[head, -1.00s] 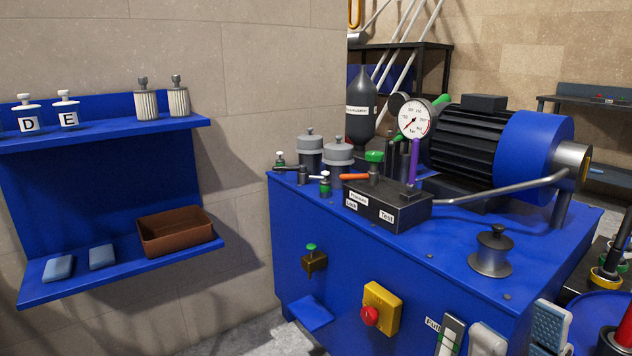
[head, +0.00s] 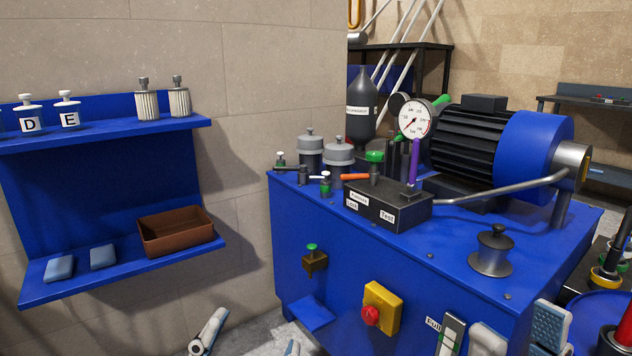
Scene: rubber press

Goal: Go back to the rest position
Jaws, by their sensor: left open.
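My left gripper (head: 252,331) shows at the bottom edge, left of the blue press cabinet. Its two white-grey fingers stand wide apart with nothing between them; the rest of it is cut off by the frame. My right gripper (head: 519,328) is at the bottom edge in front of the cabinet's right part. Its two pale fingers are apart, one showing a blue ribbed pad, and no object shows between them. Its lower part is out of frame.
The blue cabinet (head: 345,250) carries a motor, gauge and valve box, with a yellow-red switch (head: 381,307) on its front. A blue wall shelf (head: 150,263) at left holds a brown tray (head: 205,246) and blue blocks. Grey floor shows between them.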

